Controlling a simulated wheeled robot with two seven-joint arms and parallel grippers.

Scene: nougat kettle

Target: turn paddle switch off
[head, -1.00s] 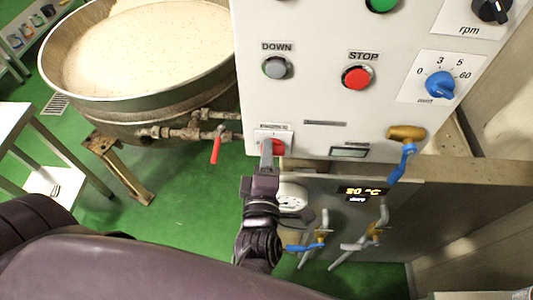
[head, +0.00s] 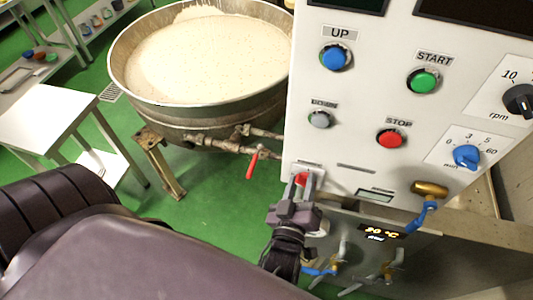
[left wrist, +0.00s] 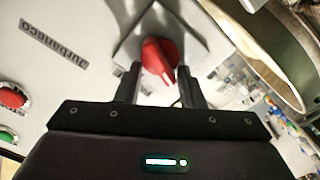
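The red paddle switch (head: 301,178) sits low on the white control panel (head: 345,165), on a pale square plate. In the left wrist view the red paddle (left wrist: 159,60) stands out from its plate, slightly tilted. My left gripper (head: 304,183) is at the switch, its two fingers parted. In the left wrist view the fingertips (left wrist: 157,75) lie on either side of the paddle, with visible gaps. The gripper partly hides the switch in the head view. My right gripper is in neither current view.
Above the switch are a grey DOWN button (head: 319,120), a blue UP button (head: 336,57) and a red STOP button (head: 391,139). A kettle of pale mix (head: 200,100) stands left, with a red-handled valve (head: 251,166). Blue-handled valves (head: 425,214) are right and below.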

